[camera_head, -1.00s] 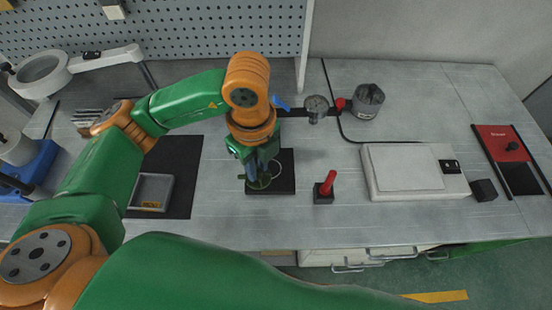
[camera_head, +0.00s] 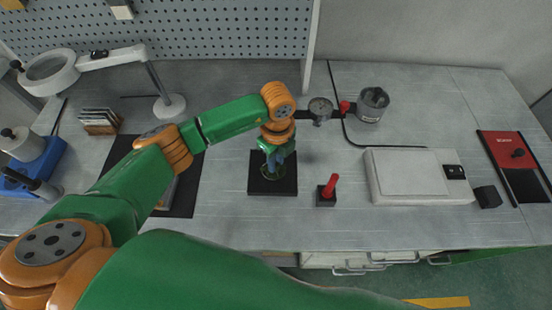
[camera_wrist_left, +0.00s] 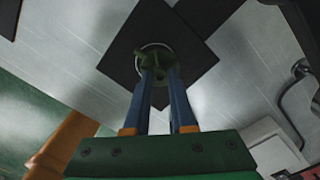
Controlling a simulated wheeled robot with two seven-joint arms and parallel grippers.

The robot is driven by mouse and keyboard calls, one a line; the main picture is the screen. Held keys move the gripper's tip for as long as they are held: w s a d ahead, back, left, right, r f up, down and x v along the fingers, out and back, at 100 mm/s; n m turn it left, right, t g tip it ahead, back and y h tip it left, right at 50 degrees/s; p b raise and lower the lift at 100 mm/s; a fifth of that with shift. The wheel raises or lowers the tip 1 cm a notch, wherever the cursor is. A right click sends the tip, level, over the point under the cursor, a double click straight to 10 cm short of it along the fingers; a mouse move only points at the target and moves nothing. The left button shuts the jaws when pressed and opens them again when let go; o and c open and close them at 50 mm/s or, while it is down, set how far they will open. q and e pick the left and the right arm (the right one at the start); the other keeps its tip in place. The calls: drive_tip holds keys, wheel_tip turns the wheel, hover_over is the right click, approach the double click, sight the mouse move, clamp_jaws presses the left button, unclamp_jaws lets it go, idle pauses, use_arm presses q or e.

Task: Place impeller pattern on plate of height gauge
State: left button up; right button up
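The green, wheel-like impeller pattern (camera_wrist_left: 155,66) shows at the tips of my left gripper (camera_wrist_left: 160,72) in the left wrist view. The two blue fingers close in on its middle from both sides and appear shut on it. Behind it is the square black plate (camera_wrist_left: 195,62). In the head view my left gripper (camera_head: 273,162) points down over the middle of the plate (camera_head: 287,185), with the impeller pattern (camera_head: 272,174) just below the fingers. Whether it touches the plate is not clear. The gauge's round dial (camera_head: 320,109) shows behind to the right; my arm hides its post.
A red-handled black block (camera_head: 327,192) stands close right of the plate. Further right are a white scale (camera_head: 417,178) and a metal pot (camera_head: 371,104). A magnifier lamp (camera_head: 168,106) stands back left. A dark mat (camera_head: 184,203) lies left, partly under my arm.

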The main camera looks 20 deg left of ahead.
sight(277, 165)
use_arm(q)
drive_tip(key=o, duration=0.4)
wheel_tip(277, 165, up, 12)
drive_tip(key=shift+r+b, duration=0.15)
drive_tip(key=shift+b, duration=0.15)
drive_tip(key=shift+d, duration=0.1)
